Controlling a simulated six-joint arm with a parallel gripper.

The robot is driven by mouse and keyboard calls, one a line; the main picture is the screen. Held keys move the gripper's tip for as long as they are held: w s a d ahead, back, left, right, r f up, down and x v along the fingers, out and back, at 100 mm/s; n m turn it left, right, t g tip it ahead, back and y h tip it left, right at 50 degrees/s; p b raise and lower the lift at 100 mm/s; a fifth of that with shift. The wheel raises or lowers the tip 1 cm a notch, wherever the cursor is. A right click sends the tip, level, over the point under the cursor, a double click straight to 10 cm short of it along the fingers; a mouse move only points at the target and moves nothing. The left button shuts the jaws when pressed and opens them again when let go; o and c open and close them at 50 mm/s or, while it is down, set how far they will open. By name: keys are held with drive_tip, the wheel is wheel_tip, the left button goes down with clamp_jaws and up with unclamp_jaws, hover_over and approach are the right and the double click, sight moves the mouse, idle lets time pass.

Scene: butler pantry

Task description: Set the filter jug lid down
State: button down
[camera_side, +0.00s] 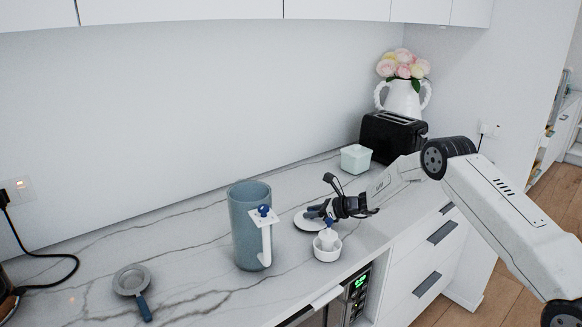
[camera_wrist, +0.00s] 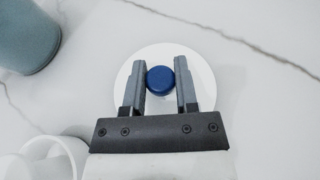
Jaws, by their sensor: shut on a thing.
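The filter jug lid is a white disc (camera_wrist: 205,75) with a round blue knob (camera_wrist: 160,79). In the side view the lid (camera_side: 304,222) lies flat at or just above the counter, right of the jug; I cannot tell if it touches. My gripper (camera_wrist: 160,62) has one finger on each side of the knob and is shut on it. In the side view my gripper (camera_side: 316,212) partly hides the lid and its knob. The blue-grey jug (camera_side: 245,225) stands upright, with a white handle and a blue-topped white piece at its rim.
A pale green box (camera_side: 355,158), a black toaster (camera_side: 391,138) and a flower jug (camera_side: 403,98) stand behind. The counter left of the jug is largely clear.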

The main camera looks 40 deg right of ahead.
drive_tip(key=shift+f, duration=0.1)
drive_tip(key=shift+c, duration=1.9)
unclamp_jaws()
drive_tip(key=shift+s+d+r, duration=0.25)
drive_tip(key=shift+s+r, duration=0.1)
drive_tip(key=shift+s, duration=0.1)
drive_tip(key=v, duration=1)
drive_tip(key=shift+s+d+r, duration=0.2)
drive_tip(key=shift+s, duration=0.15)
